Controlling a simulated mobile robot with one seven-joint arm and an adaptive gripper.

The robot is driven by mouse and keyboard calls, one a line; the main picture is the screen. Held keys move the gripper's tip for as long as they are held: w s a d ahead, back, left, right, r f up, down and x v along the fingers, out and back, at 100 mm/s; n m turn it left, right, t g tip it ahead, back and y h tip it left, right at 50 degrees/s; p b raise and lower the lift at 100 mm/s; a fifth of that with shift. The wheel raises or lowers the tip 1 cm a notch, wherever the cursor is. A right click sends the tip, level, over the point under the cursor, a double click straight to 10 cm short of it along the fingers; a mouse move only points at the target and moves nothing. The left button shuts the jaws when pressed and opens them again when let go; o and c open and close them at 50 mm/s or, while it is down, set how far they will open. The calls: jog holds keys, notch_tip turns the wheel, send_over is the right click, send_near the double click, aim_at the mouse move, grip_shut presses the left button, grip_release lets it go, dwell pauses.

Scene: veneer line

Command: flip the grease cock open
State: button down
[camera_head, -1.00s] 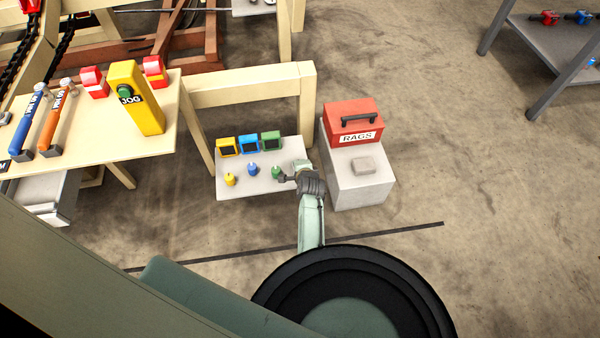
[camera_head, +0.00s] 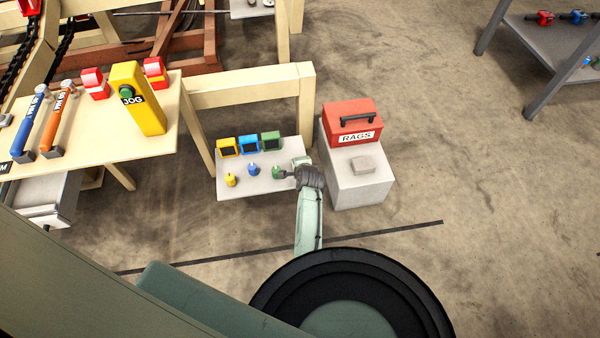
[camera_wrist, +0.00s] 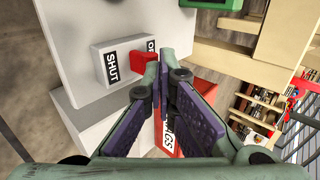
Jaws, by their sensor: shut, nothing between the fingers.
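In the wrist view the grease cock is a pale grey block (camera_wrist: 108,64) with a black SHUT label at its left and a second label, starting with O, at its right. Its red lever (camera_wrist: 143,63) stands out between the two labels. My gripper (camera_wrist: 163,60) is shut and empty, with its fingertips just right of the lever, partly over the second label. I cannot tell whether they touch the lever. In the head view my gripper (camera_head: 284,174) is over the right end of the low shelf, and a pale block (camera_head: 301,161) is partly hidden behind it.
The low shelf (camera_head: 238,188) holds yellow, blue and green boxes and small coloured items. A red RAGS box (camera_head: 352,117) stands on a grey cabinet (camera_head: 356,194) to the right. A wooden frame (camera_head: 245,92) rises behind the shelf.

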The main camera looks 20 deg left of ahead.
jog(key=shift+r, duration=0.1)
dwell(0.3)
jog(key=shift+r+p, duration=0.75)
jog(key=shift+p, duration=0.15)
